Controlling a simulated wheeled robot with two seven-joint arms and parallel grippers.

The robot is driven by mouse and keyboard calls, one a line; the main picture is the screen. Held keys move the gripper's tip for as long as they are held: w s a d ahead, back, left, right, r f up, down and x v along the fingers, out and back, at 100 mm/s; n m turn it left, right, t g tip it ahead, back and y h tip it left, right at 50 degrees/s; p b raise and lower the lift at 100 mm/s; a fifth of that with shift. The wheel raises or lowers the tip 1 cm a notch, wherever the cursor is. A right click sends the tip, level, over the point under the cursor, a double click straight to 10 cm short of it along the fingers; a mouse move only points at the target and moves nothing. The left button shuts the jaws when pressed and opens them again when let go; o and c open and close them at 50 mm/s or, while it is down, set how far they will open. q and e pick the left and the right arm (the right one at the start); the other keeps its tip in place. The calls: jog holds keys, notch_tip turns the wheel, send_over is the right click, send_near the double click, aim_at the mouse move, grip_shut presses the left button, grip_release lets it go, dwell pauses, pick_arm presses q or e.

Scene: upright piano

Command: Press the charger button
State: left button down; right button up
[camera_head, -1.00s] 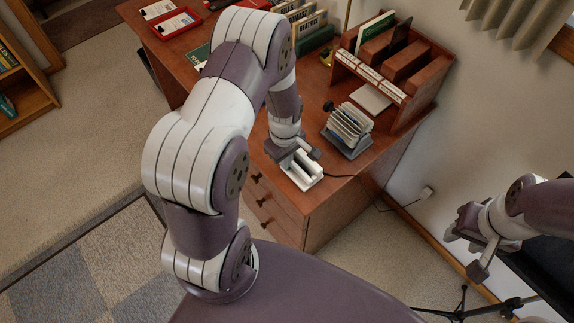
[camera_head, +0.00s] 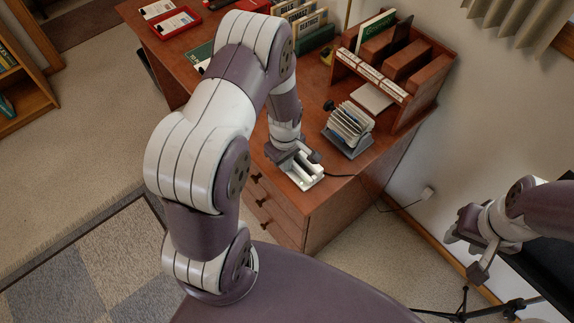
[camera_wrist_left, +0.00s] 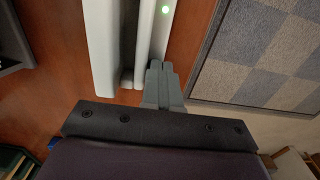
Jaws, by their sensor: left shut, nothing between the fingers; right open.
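The charger (camera_head: 305,172) is a white slotted box on the front corner of the wooden desk, with a black cable at its right. In the left wrist view the charger (camera_wrist_left: 101,45) shows close up as white rails with a dark gap, and a small green light (camera_wrist_left: 165,9) glows on the right rail. My left gripper (camera_head: 292,157) is over the charger. In the wrist view its shut fingertips (camera_wrist_left: 160,68) overlap the near end of the right rail; I cannot tell whether they touch.
A rack of cards (camera_head: 348,130) stands just behind the charger on the desk (camera_head: 318,205). A wooden shelf organizer (camera_head: 395,65) is at the back right. Red trays (camera_head: 176,24) lie at the far left. A wall outlet (camera_head: 428,193) is right of the desk.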

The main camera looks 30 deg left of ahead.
pick_arm(q)
jog(key=shift+r, duration=0.1)
notch_tip(320, 180, up, 8)
jog(key=p, duration=0.7)
